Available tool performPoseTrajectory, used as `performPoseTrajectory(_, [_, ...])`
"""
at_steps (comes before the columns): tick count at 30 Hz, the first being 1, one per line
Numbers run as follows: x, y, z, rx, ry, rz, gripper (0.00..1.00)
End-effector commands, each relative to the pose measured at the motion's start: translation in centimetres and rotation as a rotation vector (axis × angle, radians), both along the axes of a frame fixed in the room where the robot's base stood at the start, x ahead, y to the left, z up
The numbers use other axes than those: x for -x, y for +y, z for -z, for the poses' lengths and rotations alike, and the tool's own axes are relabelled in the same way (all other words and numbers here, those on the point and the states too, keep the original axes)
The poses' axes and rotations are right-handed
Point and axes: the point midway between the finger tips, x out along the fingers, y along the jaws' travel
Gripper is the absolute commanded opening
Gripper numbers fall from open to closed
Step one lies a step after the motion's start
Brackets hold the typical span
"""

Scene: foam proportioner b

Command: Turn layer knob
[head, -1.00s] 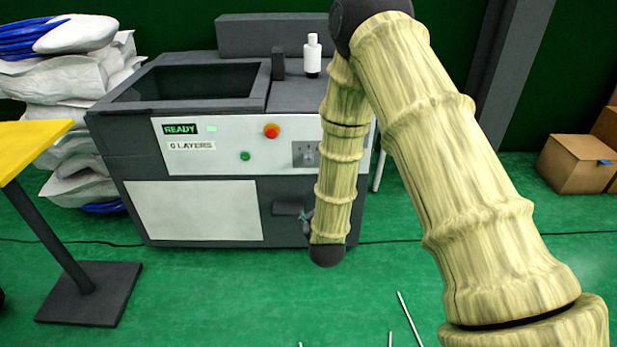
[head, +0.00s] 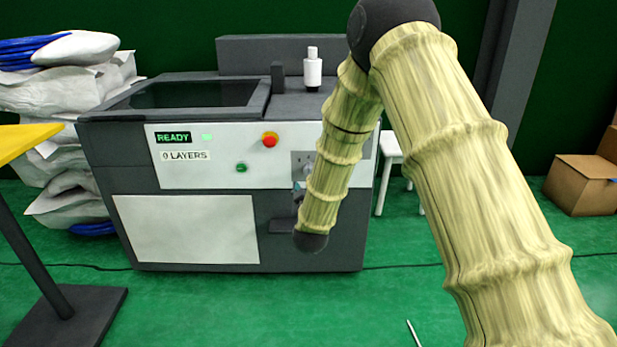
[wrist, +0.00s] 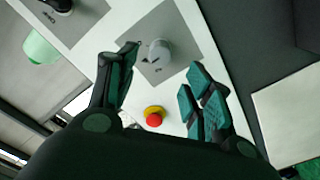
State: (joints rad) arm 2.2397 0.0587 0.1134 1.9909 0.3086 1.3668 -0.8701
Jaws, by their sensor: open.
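The layer knob (wrist: 160,50) is a round grey knob on a grey plate in the wrist view. My gripper (wrist: 163,58) is open, with one finger to the left of the knob and the other to the right. The knob shows between the fingertips; I cannot tell whether it is within their depth, and no contact is visible. In the head view the knob's grey plate (head: 299,160) is partly covered by my forearm, and most of my gripper is hidden there. The machine's displays (head: 173,138) read READY and 0 LAYERS.
A red emergency button on yellow (wrist: 154,116) sits close to my gripper; it also shows in the head view (head: 270,139). A green button (head: 241,168) is lower left of it. A white bottle (head: 313,68) stands on the machine. A yellow-topped stand (head: 25,140) is at left.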

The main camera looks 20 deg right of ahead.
Motion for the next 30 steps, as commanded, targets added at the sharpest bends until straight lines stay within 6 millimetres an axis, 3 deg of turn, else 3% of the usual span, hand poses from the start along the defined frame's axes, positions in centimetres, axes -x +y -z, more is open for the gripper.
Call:
performPoseTrajectory(9, [-4.9,-1.5,0.3,-0.001,-0.003,0.001,0.51])
performPoseTrajectory(15, [-6.8,-2.0,0.2,-0.001,0.0,0.0,0.51])
performPoseTrajectory(28, [-7.5,-2.2,0.1,0.0,0.001,0.001,0.51])
performPoseTrajectory(30, [-7.5,-2.2,0.1,0.0,0.001,0.001,0.38])
